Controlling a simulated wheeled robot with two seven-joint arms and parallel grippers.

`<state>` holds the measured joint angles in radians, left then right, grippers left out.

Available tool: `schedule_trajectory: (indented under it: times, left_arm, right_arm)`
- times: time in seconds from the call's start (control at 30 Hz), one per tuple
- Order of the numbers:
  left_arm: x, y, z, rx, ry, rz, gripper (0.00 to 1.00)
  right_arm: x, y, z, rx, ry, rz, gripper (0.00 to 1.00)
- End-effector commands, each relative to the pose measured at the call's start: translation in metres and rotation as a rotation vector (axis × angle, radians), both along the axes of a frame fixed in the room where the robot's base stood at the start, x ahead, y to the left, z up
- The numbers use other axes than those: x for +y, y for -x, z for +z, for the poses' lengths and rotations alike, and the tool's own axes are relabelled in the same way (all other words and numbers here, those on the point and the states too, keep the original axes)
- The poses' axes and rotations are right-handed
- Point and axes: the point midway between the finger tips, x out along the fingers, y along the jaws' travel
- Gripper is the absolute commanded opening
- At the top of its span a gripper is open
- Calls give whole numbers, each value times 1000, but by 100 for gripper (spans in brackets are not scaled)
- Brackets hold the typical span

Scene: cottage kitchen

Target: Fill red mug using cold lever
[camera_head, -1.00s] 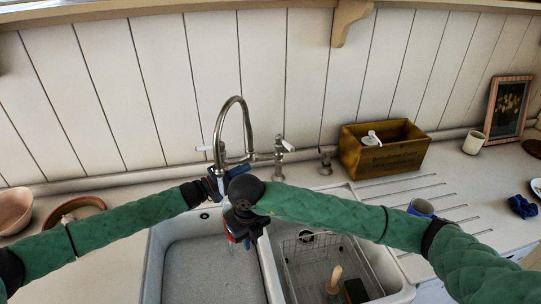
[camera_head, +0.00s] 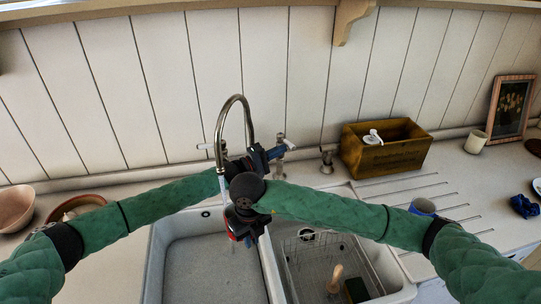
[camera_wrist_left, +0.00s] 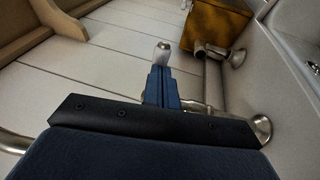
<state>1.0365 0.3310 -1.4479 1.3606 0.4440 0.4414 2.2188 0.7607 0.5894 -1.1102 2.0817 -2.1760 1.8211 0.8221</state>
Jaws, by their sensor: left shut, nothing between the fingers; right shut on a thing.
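The chrome tap with a tall curved spout (camera_head: 235,99) stands behind the sink, with a white-tipped left lever (camera_head: 203,147) and a right lever (camera_head: 289,146). I see no hot or cold marks. My left gripper (camera_head: 275,152) is shut and empty beside the right lever. In the left wrist view its blue fingertips (camera_wrist_left: 160,84) are close to the white lever tip (camera_wrist_left: 162,50); contact is unclear. My right gripper (camera_head: 243,235) is shut on the red mug (camera_head: 231,236), mostly hidden, over the sink. A thin pale streak, perhaps water, shows under the spout.
The double sink (camera_head: 158,262) has a wire rack (camera_head: 300,262) and a wooden-handled brush (camera_head: 335,277) in its right basin. A wooden box (camera_head: 385,158) stands right of the tap. Bowls (camera_head: 15,207) sit at left.

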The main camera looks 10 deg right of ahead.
Motion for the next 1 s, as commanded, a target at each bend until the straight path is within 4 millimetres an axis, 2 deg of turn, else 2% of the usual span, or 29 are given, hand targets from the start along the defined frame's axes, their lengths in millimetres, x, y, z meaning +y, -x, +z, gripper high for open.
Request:
schedule_trajectory:
  times: [0.57,1.0]
  left_arm:
    - [-4,0,0,2,2,9,0]
    - [-16,2,1,3,3,125,0]
  right_arm:
    - [0,0,1,-1,0,0,0]
    - [0,0,1,-1,0,0,0]
